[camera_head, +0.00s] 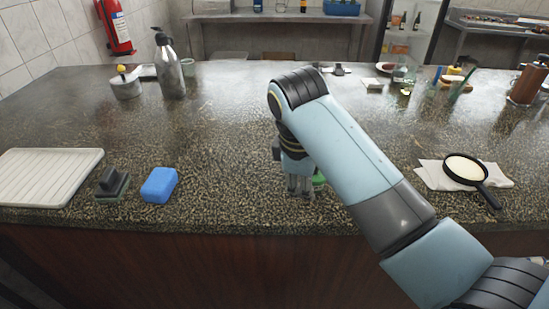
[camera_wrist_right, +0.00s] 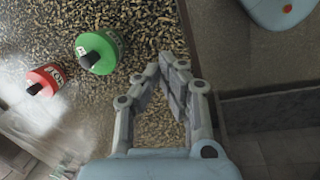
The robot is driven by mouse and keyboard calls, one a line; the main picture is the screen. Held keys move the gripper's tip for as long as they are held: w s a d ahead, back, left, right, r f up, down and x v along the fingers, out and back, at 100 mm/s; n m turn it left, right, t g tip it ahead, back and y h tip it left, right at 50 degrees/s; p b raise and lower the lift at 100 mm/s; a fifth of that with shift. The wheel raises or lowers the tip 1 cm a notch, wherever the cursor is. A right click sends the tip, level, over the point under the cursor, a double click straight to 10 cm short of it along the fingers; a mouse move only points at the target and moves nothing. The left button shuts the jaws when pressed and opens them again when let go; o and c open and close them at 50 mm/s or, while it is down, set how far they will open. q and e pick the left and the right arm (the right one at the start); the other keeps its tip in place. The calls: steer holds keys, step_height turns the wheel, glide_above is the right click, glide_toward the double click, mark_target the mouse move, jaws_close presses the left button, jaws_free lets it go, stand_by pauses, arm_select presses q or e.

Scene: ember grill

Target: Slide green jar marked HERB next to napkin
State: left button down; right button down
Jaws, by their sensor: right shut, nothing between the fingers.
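The green jar (camera_wrist_right: 97,53) with a dark knob stands on the speckled counter in the right wrist view, just off my fingertips and not touching them. In the head view only a green sliver of the jar (camera_head: 319,178) shows, the rest hidden behind my right arm. My right gripper (camera_head: 300,190) points down at the counter, left of the jar. Its fingers (camera_wrist_right: 168,66) are together and empty. The white napkin (camera_head: 434,178) lies at the right, partly under a small black pan (camera_head: 465,169). My left gripper is out of view.
A red jar (camera_wrist_right: 46,79) stands beyond the green one in the right wrist view. A blue sponge (camera_head: 159,185), a dark-handled brush (camera_head: 112,182) and a white ribbed tray (camera_head: 48,176) lie at the left. The counter's front edge is close to my gripper.

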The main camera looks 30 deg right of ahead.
mark_target(314, 180)
steer(key=w+a+r+n+g, duration=0.1)
steer(key=w+a+r+n, duration=0.1)
steer(key=w+r+n, duration=0.3)
steer(key=w+a+r+n+g, duration=0.1)
steer(key=w+a+r, duration=0.1)
steer(key=w, duration=0.4)
steer(key=shift+h, duration=0.3)
steer(key=x, duration=0.9)
steer(key=shift+d+p, duration=0.2)
steer(key=shift+p, duration=0.2)
steer(key=d, duration=0.1)
steer(key=s+d+p, duration=0.1)
steer(key=d, duration=0.1)
steer(key=shift+f+p, duration=0.2)
steer(key=shift+p, duration=0.1)
steer(key=shift+s+d+f, duration=0.1)
steer(key=shift+s+d, duration=0.05)
steer(key=shift+d, duration=0.25)
